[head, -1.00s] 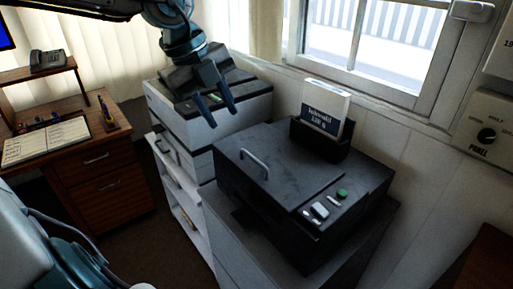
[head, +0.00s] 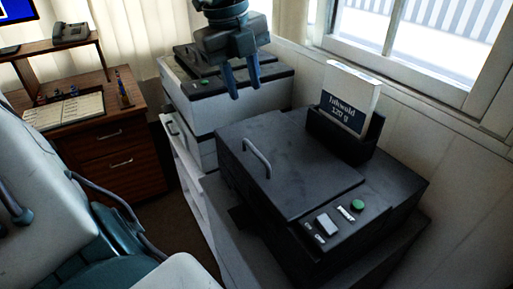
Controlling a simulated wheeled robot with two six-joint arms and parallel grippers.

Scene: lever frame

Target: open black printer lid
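The black printer (head: 330,215) stands on a grey cabinet in the middle of the head view. Its lid (head: 290,165) lies flat and closed, with a curved grey handle (head: 257,157) near its left edge. My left gripper (head: 243,92) hangs at the top, fingers pointing down and spread apart with nothing between them. It appears beyond the lid's far left corner, in front of the white printer, and apart from the handle. My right gripper is not in view.
A white printer (head: 215,108) stands behind the black one. A paper pack (head: 348,98) in a black holder stands at the black printer's back, near the window wall. Buttons (head: 357,205) sit on its front right. A wooden desk (head: 105,145) is at left.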

